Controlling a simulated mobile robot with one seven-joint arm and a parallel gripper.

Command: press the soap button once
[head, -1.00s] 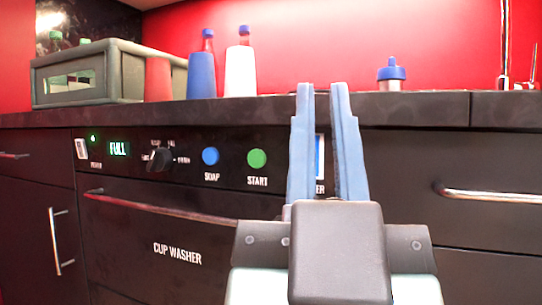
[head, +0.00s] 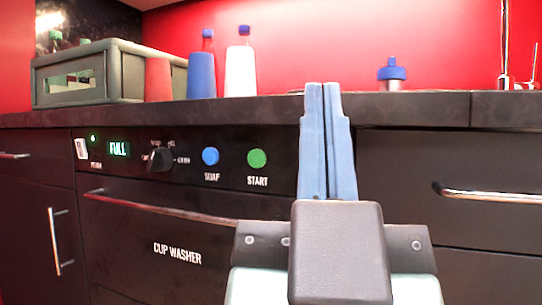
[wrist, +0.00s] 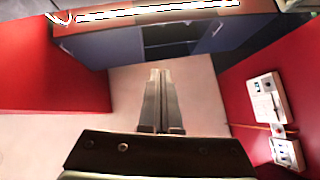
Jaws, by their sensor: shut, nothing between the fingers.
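The blue round soap button (head: 210,156) sits on the dark cup washer panel (head: 225,172), above the label SOAP. The green start button (head: 257,158) is just to its right. My gripper (head: 322,86) has its two blue fingers shut together with nothing between them. It points upward in the head view, to the right of both buttons, and covers part of the panel's right end. In the wrist view my gripper (wrist: 158,72) is also shut, and the soap button does not show there.
Above the panel, the dark counter (head: 430,108) holds a grey crate (head: 125,85), red, blue and white cups, bottles and a blue-capped container (head: 392,72). The washer handle (head: 160,208) and a drawer handle (head: 490,195) stick out. A black knob (head: 160,158) is left of the soap button.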

